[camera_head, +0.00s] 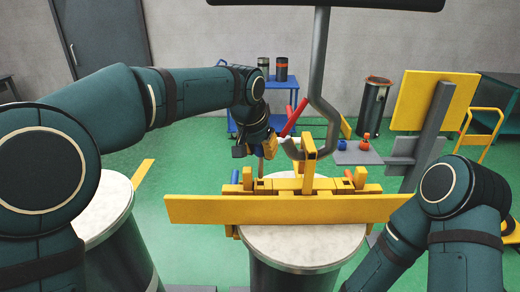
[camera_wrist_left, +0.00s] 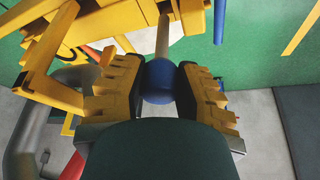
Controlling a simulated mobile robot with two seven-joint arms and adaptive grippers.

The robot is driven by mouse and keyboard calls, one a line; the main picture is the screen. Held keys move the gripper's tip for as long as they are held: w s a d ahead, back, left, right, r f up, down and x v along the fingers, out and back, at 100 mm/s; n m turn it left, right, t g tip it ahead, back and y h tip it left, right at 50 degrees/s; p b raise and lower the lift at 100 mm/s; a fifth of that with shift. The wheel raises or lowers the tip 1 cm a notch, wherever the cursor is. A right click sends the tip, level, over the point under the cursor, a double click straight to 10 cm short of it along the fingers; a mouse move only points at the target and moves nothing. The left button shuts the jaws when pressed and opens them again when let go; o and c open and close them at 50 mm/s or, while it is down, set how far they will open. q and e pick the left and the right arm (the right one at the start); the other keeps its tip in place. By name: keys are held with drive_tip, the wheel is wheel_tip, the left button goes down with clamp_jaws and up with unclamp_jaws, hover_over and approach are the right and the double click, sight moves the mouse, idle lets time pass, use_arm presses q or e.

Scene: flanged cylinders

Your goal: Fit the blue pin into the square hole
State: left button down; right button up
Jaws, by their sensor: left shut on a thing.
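My left gripper (camera_head: 262,148) is above the left part of the yellow fixture (camera_head: 280,210) on the round pale-topped stand (camera_head: 300,250). In the left wrist view my left gripper (camera_wrist_left: 158,72) is shut on the round blue head of the blue pin (camera_wrist_left: 160,86). The pin's pale shaft (camera_wrist_left: 162,36) points away from the fingers toward the fixture. In the head view the shaft (camera_head: 261,168) shows below the fingers. I cannot tell whether its tip touches the fixture. I cannot make out the square hole. My right gripper is out of view.
A bent grey pipe (camera_head: 319,90) hangs close right of my left gripper, with a red bar (camera_head: 292,118) beside it. A blue-headed part (camera_head: 342,145) and an orange-headed part (camera_head: 365,142) stand on a grey plate behind. A blue cart (camera_head: 270,86) stands at the back.

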use_arm(q)
drive_tip(key=shift+r, duration=1.5)
drive_tip(key=shift+f, duration=0.1)
